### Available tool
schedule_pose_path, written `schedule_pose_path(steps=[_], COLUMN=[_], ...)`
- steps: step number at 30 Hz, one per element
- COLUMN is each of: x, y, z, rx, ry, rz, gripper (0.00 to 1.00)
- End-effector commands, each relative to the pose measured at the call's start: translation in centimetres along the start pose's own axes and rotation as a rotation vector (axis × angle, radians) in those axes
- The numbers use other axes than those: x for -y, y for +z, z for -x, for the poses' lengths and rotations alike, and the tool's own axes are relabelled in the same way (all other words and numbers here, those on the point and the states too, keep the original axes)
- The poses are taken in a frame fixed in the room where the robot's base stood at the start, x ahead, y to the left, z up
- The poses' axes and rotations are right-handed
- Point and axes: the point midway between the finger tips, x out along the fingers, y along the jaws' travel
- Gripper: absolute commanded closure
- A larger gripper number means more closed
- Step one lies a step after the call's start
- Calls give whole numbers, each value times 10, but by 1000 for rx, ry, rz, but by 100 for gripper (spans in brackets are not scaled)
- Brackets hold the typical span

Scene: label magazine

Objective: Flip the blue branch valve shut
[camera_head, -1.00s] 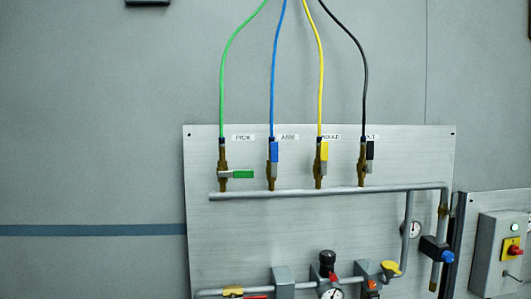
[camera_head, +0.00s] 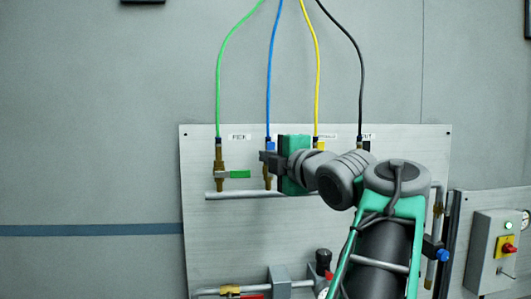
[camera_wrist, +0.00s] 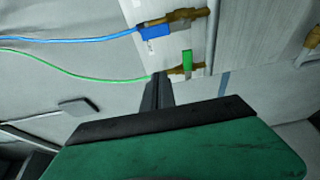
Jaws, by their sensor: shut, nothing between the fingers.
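The blue branch valve (camera_head: 268,143) sits second from the left on the manifold, under the blue hose, largely covered by my gripper in the head view. In the wrist view its blue handle (camera_wrist: 156,33) lies in line with its hose and brass body. My gripper (camera_head: 264,157) is at the valve in the head view, coming from the right. In the wrist view the shut, empty fingers (camera_wrist: 159,80) are apart from the blue handle in the picture; contact cannot be told.
The green valve (camera_head: 235,174), left of the blue one, has its handle crosswise to its hose. My arm covers most of the yellow and black valves. The manifold pipe (camera_head: 235,195) runs below. A control box (camera_head: 497,245) stands at the right.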

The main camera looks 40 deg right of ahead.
Motion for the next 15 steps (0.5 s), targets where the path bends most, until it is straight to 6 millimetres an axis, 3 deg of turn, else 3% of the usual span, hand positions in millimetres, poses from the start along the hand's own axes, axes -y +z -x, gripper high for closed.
schedule_pose_path(steps=[7, 15], x=[-2, -4], y=[-1, -2], z=[-18, -76], rx=[-4, -5], ry=[-2, -3], rz=[-4, -6], gripper=[100, 100])
